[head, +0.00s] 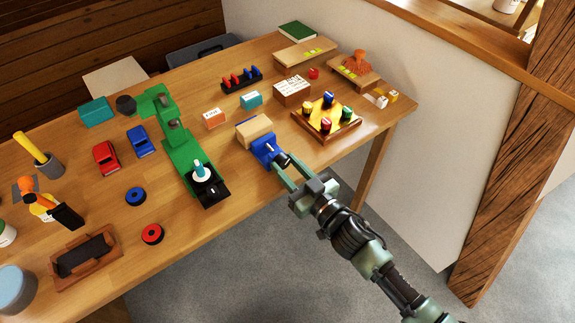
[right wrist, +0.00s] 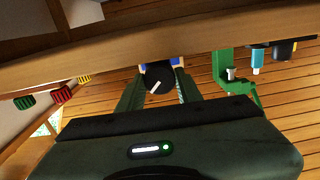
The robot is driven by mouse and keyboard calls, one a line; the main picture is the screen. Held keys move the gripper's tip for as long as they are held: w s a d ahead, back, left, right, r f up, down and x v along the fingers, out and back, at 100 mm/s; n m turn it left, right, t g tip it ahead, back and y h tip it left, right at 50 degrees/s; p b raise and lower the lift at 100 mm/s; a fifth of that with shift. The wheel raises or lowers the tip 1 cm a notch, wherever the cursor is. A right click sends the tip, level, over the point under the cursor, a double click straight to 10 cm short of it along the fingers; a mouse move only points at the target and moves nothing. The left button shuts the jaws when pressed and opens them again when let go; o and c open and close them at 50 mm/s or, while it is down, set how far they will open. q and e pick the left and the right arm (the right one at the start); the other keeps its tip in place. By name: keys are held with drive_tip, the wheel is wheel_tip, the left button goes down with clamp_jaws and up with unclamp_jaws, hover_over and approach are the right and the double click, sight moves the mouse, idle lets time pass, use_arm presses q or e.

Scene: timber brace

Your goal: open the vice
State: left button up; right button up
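The blue vice (head: 264,147) stands on the table near its front edge, with a pale wooden block (head: 254,129) at its jaws. Its dark round handle (head: 282,160) faces my right arm; in the right wrist view the handle (right wrist: 158,78) shows with a pale bar across it. My right gripper (head: 286,172) reaches in from the lower right, its two green fingers apart, one on each side of the handle. Between the fingers (right wrist: 159,88) I see the handle; I cannot tell whether they touch it. My left gripper is not in view.
A green machine (head: 181,150) stands left of the vice. A yellow tray with coloured knobs (head: 327,117) is to its right, and a small orange box (head: 215,118) and a brown box (head: 292,90) are behind. Free floor lies in front of the table edge.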

clamp_jaws()
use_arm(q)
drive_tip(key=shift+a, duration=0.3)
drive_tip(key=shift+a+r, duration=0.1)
use_arm(e)
drive_tip(key=shift+n, duration=0.3)
drive_tip(key=n, duration=0.2)
drive_tip(key=shift+n+p, duration=0.3)
drive_tip(key=shift+p, duration=0.05)
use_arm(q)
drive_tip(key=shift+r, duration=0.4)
use_arm(e)
drive_tip(key=shift+n, duration=1.6)
